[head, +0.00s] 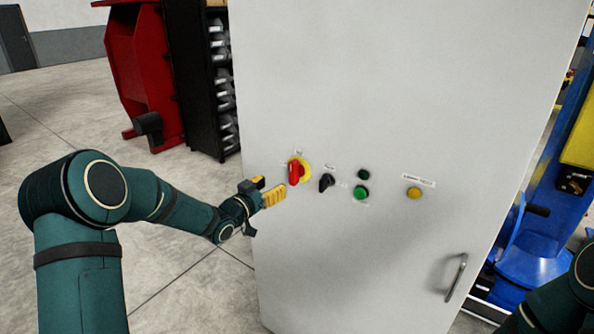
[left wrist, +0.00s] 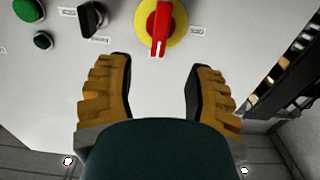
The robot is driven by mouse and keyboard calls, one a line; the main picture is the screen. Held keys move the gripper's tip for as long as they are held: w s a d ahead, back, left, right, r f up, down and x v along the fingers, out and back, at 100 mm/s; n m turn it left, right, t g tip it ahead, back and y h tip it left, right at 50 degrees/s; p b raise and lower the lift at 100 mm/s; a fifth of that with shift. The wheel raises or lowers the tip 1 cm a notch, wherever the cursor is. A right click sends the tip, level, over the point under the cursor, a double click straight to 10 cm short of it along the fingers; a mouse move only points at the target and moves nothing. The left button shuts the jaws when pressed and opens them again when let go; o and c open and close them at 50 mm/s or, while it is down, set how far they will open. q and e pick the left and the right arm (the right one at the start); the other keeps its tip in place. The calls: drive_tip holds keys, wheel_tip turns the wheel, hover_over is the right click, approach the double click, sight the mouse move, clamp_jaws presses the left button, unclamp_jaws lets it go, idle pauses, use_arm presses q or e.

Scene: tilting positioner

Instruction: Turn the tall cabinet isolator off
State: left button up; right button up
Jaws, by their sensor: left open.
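The isolator is a red handle (head: 294,172) on a yellow round plate (head: 306,168), on the front of the tall light grey cabinet (head: 390,90). In the left wrist view the red handle (left wrist: 160,27) lies along the picture's vertical, its end towards my fingers, on the yellow plate (left wrist: 176,23). My left gripper (head: 268,195) is open and empty, just left of and below the handle. In the left wrist view its two yellow fingers (left wrist: 158,85) stand wide apart, with the handle beyond the gap between the tips. No contact shows. My right gripper is not in view.
Right of the isolator are a black selector knob (head: 326,182), a green button (head: 361,192), a dark green lamp (head: 364,174) and a yellow button (head: 414,193). A door handle (head: 456,277) is lower right. A black rack (head: 200,80) and red machine (head: 140,70) stand left.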

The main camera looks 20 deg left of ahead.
sight(291, 172)
use_arm(q)
drive_tip(key=p+x, duration=0.1)
drive_tip(key=x, duration=0.9)
drive_tip(key=shift+w+d+f, duration=0.1)
drive_tip(key=shift+w+d, duration=0.1)
drive_tip(key=shift+w, duration=0.15)
clamp_jaws()
